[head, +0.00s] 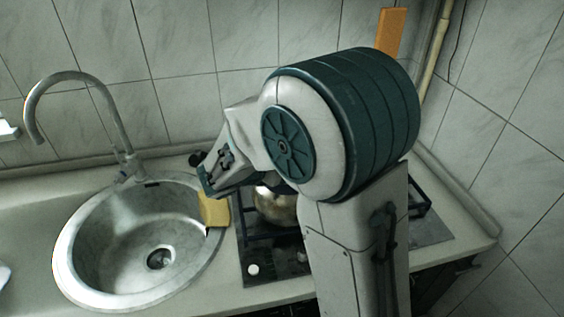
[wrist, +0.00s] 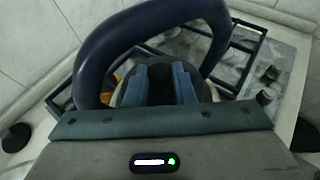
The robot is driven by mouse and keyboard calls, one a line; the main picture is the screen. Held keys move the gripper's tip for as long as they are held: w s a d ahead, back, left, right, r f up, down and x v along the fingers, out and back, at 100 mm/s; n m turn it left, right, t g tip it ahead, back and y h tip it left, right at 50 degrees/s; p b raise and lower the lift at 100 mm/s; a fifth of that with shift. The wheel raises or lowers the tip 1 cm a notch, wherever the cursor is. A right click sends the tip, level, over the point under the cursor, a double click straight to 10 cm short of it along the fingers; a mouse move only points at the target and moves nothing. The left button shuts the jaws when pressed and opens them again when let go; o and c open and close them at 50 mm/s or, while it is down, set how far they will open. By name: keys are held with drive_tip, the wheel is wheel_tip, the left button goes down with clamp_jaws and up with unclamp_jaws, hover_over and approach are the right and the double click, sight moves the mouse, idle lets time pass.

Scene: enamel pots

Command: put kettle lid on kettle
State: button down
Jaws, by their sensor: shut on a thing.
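The shiny brass-toned kettle (head: 275,206) stands on the hob, largely hidden behind my arm in the head view. Its dark blue arched handle (wrist: 150,20) fills the upper part of the wrist view. My gripper (wrist: 160,76) has its blue fingers shut on a dark piece, the kettle lid (wrist: 160,90), within the span of the handle. The lid is mostly covered by the fingers. I cannot tell whether it touches the kettle's rim. In the head view, the fingertips and lid are hidden by my arm.
A round metal sink (head: 85,245) with a tall curved tap (head: 90,78) is to the left. A yellow sponge (head: 214,211) lies between sink and hob (head: 285,262). An orange board (head: 391,32) stands at the tiled back wall. The counter's left front is mostly free.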

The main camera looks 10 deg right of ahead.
drive_tip(key=shift+f, duration=0.3)
drive_tip(key=c, duration=1.1)
unclamp_jaws()
drive_tip(key=shift+c, duration=0.2)
drive_tip(key=b+v, duration=0.1)
drive_tip(key=v, duration=1.3)
drive_tip(key=s+d+f+m+g+y, duration=0.2)
drive_tip(key=s+d+m+y, duration=0.3)
drive_tip(key=m, duration=0.7)
drive_tip(key=s+d+f+m+g+y, duration=0.3)
drive_tip(key=s+d+f+m+y, duration=0.1)
drive_tip(key=s+m, duration=0.6)
drive_tip(key=d+m+y, duration=0.1)
drive_tip(key=d+m, duration=0.1)
drive_tip(key=m, duration=0.1)
drive_tip(key=shift+d+m+y, duration=0.3)
